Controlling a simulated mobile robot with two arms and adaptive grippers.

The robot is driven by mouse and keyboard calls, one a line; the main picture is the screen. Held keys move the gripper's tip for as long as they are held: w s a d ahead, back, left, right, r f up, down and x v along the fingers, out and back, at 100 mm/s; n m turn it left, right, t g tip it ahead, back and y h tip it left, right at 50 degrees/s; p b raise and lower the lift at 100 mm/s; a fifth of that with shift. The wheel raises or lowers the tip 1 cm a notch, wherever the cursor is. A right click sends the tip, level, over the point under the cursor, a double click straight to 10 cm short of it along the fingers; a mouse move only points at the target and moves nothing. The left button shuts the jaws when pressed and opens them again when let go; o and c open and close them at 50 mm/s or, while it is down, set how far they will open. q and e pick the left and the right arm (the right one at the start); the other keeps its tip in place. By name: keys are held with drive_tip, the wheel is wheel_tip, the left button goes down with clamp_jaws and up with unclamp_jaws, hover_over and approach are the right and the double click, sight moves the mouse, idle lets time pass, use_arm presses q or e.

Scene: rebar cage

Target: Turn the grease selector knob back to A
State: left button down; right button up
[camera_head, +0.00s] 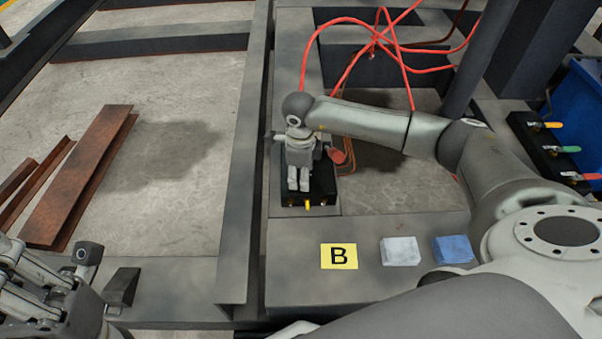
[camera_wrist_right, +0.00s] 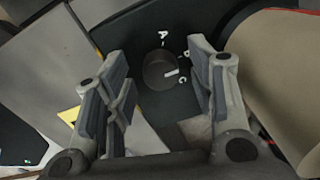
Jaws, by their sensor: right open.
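The grease selector knob (camera_wrist_right: 160,72) is a dark round knob on a black panel, seen in the right wrist view. White letters A, B and C are set around it. Its white pointer line faces right, roughly between B and C; I cannot tell exactly which. My right gripper (camera_wrist_right: 157,56) is open, with its fingers apart on either side of the knob in that view. In the head view my right gripper (camera_head: 299,180) points down over the black box (camera_head: 322,187) and hides the knob. My left gripper (camera_head: 103,276) is partly visible at lower left, away from the box.
Red hoses (camera_head: 375,40) run behind the arm. Rusty steel pieces (camera_head: 85,175) lie left. Coloured valves (camera_head: 562,149) sit at the right.

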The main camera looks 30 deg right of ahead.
drive_tip(key=c, duration=1)
drive_tip(key=shift+n, duration=0.4)
drive_tip(key=n, duration=0.5)
drive_tip(key=shift+n, duration=0.3)
drive_tip(key=shift+c, duration=0.3)
drive_tip(key=n, duration=0.5)
drive_tip(key=shift+y, duration=0.3)
drive_tip(key=shift+n, duration=0.4)
drive_tip(key=o, duration=1.1)
drive_tip(key=shift+c, duration=0.2)
